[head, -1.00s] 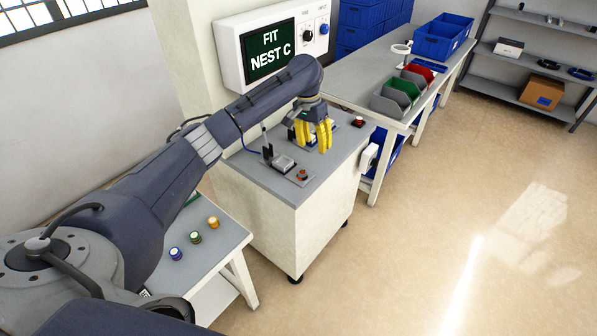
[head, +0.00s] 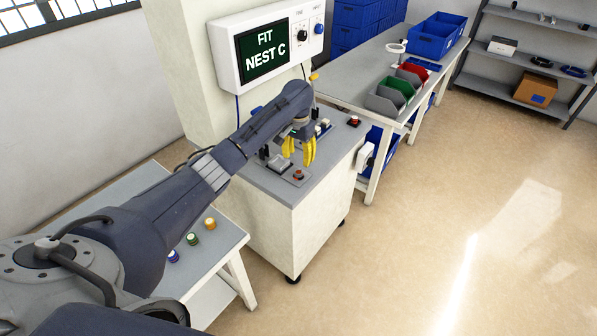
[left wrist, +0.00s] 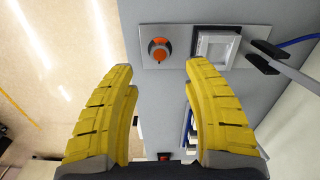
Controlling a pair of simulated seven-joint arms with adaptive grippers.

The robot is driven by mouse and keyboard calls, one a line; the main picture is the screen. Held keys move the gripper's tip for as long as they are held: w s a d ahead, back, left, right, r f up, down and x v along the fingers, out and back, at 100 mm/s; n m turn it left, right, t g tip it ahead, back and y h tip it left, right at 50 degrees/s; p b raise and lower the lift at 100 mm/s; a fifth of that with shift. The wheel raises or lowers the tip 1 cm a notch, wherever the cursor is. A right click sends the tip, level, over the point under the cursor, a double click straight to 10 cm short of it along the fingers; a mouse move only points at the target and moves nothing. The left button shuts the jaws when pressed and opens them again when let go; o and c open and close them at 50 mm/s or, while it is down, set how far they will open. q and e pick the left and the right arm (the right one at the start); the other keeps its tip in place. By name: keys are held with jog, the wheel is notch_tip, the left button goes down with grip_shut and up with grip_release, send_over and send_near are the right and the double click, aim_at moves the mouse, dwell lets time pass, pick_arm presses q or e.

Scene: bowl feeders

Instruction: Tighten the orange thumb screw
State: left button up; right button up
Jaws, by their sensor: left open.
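The orange thumb screw (left wrist: 159,49) sits on a light metal plate at the top of the left wrist view. My left gripper (head: 298,157) has yellow fingers and is open and empty above the cabinet top. In the left wrist view the fingers (left wrist: 160,75) are wide apart, and the screw appears beyond the gap between their tips, apart from both. My right gripper is not in view.
A square light-framed nest (left wrist: 215,48) is beside the screw, with black clamp pieces and a cable. A red button (head: 354,120) is at the cabinet's far corner. A screen (head: 265,50) reads "FIT NEST C". Coloured knobs (head: 193,238) stand on the near table.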

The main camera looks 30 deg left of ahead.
aim_at(299, 172)
pick_arm(q)
notch_tip(299, 172, down, 7)
jog(key=shift+f, duration=0.15)
jog(key=shift+o, duration=0.2)
dwell(0.3)
grip_shut()
